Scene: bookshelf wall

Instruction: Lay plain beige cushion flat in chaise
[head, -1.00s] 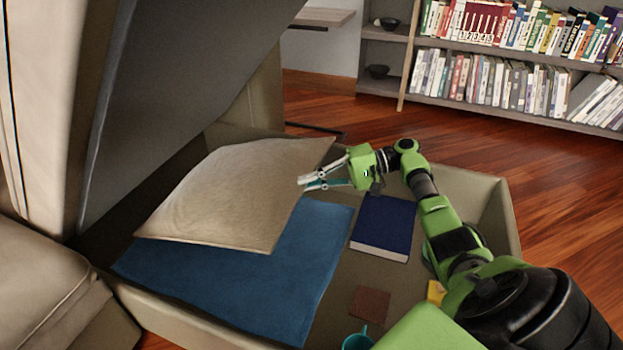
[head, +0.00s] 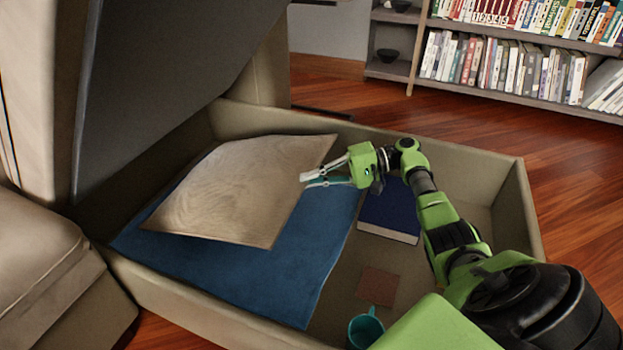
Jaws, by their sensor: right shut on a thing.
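The plain beige cushion (head: 235,190) is inside the open storage box of the chaise (head: 215,312). It lies over a larger blue cushion (head: 235,280) and covers its back part. The beige cushion looks slightly tilted, with its far right corner raised near the box's back wall. My right gripper (head: 305,181) is at the cushion's right edge, its fingers shut on that edge. How deep the grip goes is hard to see. My left gripper is not in view.
The raised chaise lid (head: 170,80) leans over the box's left side. A dark blue book (head: 388,212), a brown square (head: 377,287) and a teal mug (head: 365,328) sit in the box's right part. A bookshelf (head: 500,75) stands behind, with bare floor between.

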